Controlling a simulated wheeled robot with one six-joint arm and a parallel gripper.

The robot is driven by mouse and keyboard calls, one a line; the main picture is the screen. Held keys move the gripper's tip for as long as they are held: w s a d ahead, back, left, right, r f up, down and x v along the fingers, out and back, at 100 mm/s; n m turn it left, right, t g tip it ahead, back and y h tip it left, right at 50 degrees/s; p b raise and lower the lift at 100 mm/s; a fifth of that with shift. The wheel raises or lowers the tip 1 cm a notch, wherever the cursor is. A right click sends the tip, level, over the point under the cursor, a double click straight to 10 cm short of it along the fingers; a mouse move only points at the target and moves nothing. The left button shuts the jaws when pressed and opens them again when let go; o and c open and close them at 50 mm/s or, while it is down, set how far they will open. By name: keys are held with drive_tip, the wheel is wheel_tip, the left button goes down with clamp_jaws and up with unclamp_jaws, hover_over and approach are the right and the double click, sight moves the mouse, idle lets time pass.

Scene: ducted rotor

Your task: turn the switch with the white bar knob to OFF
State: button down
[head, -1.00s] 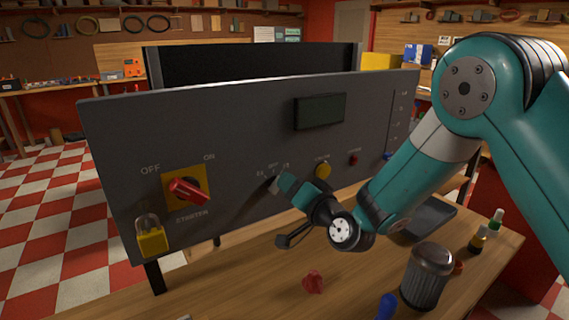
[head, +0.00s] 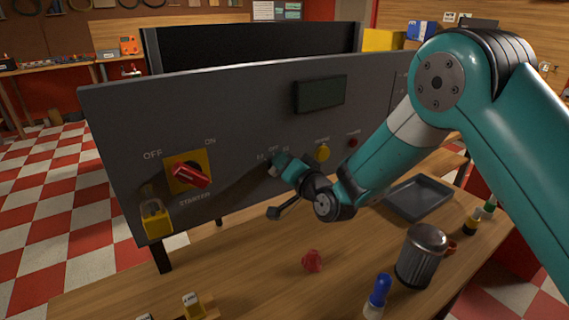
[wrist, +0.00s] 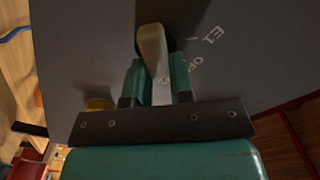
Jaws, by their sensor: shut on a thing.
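The white bar knob (wrist: 153,50) stands on the grey panel and shows between the two teal fingers of my gripper (wrist: 158,84) in the wrist view. My gripper is shut on it. In the head view my gripper (head: 276,169) is against the lower middle of the panel and mostly hides the knob. The OFF label shows just above it. Which mark the knob points at is hard to tell.
The panel (head: 240,110) also carries a red starter switch (head: 191,175), a yellow padlock (head: 156,217), a yellow button (head: 322,152) and a small red one.

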drive_tip(key=shift+b, duration=0.35)
drive_tip(key=shift+s+a+r+n+b, duration=0.1)
drive_tip(key=shift+s+a+n+b, duration=0.1)
drive_tip(key=shift+n+b, duration=1.5)
drive_tip(key=shift+s+a+r+n+b, duration=0.15)
drive_tip(key=shift+n+b, duration=1.1)
drive_tip(key=shift+b, duration=0.8)
drive_tip(key=shift+s+a+n+b, duration=0.1)
drive_tip(key=shift+a+n+b, duration=0.1)
drive_tip(key=shift+n+b, duration=1.5)
drive_tip(key=shift+r, duration=0.1)
drive_tip(key=c, duration=1)
unclamp_jaws()
